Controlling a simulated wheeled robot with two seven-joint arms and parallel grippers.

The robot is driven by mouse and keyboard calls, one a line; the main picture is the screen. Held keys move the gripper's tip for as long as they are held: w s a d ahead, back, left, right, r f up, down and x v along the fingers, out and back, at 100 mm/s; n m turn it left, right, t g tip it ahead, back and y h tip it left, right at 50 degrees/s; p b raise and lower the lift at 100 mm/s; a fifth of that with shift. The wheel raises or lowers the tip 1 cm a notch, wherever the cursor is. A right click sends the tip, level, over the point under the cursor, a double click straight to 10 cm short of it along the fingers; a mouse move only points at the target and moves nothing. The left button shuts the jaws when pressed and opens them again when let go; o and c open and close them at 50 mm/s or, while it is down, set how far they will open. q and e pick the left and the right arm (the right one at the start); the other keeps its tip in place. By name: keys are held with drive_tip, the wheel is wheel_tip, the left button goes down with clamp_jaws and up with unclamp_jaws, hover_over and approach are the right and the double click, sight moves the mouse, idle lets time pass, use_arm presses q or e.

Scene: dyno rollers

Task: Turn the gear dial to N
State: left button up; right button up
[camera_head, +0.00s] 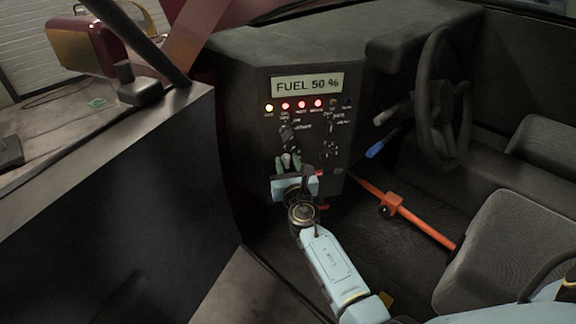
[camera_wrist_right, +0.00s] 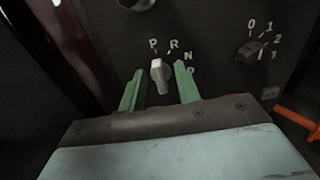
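The gear dial (camera_wrist_right: 160,72) is a pale grey knob on the dark panel, with white letters P, R, N and D around its upper and right sides. Its upper end lies near P and R; I cannot tell which letter it marks. My right gripper (camera_wrist_right: 160,86) is open, with one green finger on each side of the dial and gaps visible between. In the head view my right gripper (camera_head: 289,163) reaches up to the lower part of the panel, and the dial is small and partly hidden there. My left gripper is not in view.
The panel has a "FUEL 50 %" display (camera_head: 307,84) with a row of lights below. Another knob (camera_wrist_right: 250,52) marked 0 to 3 sits right of the dial. A steering wheel (camera_head: 440,100), seat (camera_head: 515,245) and orange bar (camera_head: 425,226) are to the right.

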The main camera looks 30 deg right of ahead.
drive_tip(key=c, duration=0.7)
